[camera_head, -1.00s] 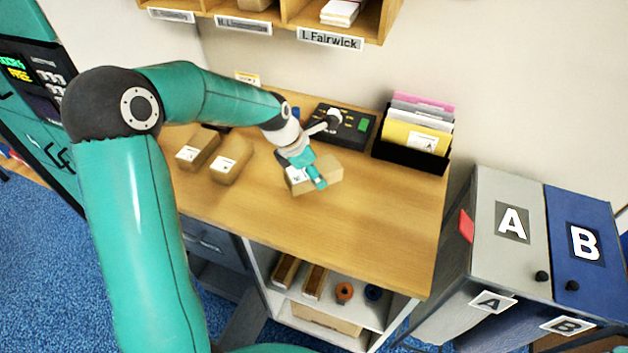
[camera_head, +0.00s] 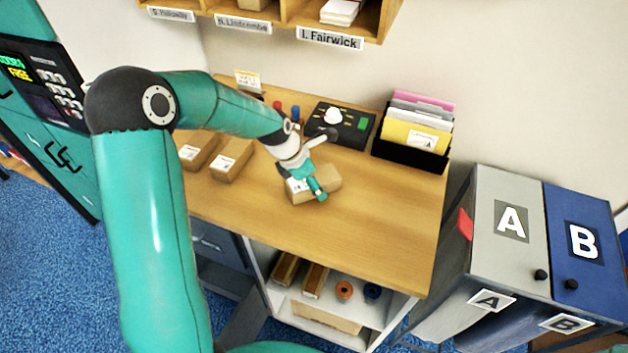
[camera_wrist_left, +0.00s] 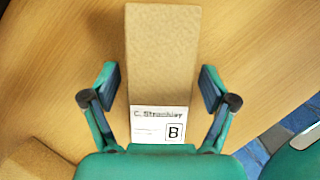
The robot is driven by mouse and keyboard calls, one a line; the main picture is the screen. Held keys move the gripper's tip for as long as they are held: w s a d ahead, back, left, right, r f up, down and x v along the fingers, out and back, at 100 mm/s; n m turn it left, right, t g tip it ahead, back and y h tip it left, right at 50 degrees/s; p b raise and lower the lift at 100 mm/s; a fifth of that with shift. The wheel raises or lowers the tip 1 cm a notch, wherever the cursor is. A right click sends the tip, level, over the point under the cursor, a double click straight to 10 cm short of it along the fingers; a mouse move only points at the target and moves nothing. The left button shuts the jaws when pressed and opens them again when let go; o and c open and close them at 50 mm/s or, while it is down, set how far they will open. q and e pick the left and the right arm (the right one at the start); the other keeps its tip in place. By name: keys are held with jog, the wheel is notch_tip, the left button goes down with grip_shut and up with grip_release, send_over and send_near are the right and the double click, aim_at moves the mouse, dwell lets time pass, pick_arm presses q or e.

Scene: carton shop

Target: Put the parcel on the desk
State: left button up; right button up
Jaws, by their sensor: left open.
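A brown parcel (camera_head: 327,178) lies on the wooden desk (camera_head: 370,215), right of the middle of its top. In the left wrist view the parcel (camera_wrist_left: 162,55) has a white label reading "C. Strankley" or similar, with a boxed B. My left gripper (camera_head: 318,188) is over the parcel's labelled end. In the left wrist view the left gripper (camera_wrist_left: 158,85) is open, one finger on each side of the parcel, with a gap on both sides. Whether the parcel touches the desk fully is partly hidden by the gripper. My right gripper is not seen.
Two more parcels (camera_head: 231,160) lie to the left on the desk. A black control box (camera_head: 350,138) and a file holder (camera_head: 412,155) stand along the back. Cabinets A (camera_head: 505,235) and B (camera_head: 585,240) stand at the right. The desk's front right is clear.

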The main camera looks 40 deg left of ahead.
pick_arm(q)
jog(key=shift+r, duration=0.15)
jog(key=b+v, duration=0.1)
jog(key=v, duration=1.1)
